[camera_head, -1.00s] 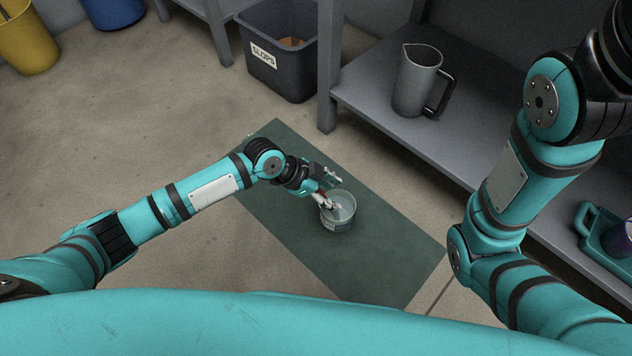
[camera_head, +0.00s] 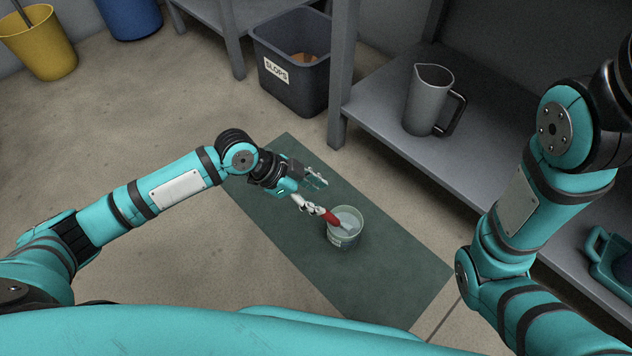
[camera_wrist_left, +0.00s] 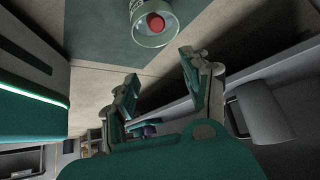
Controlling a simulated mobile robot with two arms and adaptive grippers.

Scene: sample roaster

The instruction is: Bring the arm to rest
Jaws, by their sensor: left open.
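A clear round tub (camera_head: 344,240) stands on the dark green mat (camera_head: 385,280) on the floor. A red-handled tool (camera_head: 331,217) leans in it, its lower end inside. In the left wrist view the tub (camera_wrist_left: 152,38) is at the top, with the tool's round red end (camera_wrist_left: 156,23) showing. My left gripper (camera_head: 311,193) is open and empty, up and left of the tub in the head view. Its two fingers (camera_wrist_left: 160,80) are spread in the wrist view with nothing between them. My right arm is at the right; its gripper is out of view.
A grey shelf (camera_head: 385,118) holds a grey jug (camera_head: 428,100) and a teal item (camera_head: 608,262) at the right edge. A dark SLOPS bin (camera_head: 300,85), a yellow bucket (camera_head: 42,45) and a blue bucket (camera_head: 130,15) stand behind. The floor at left is clear.

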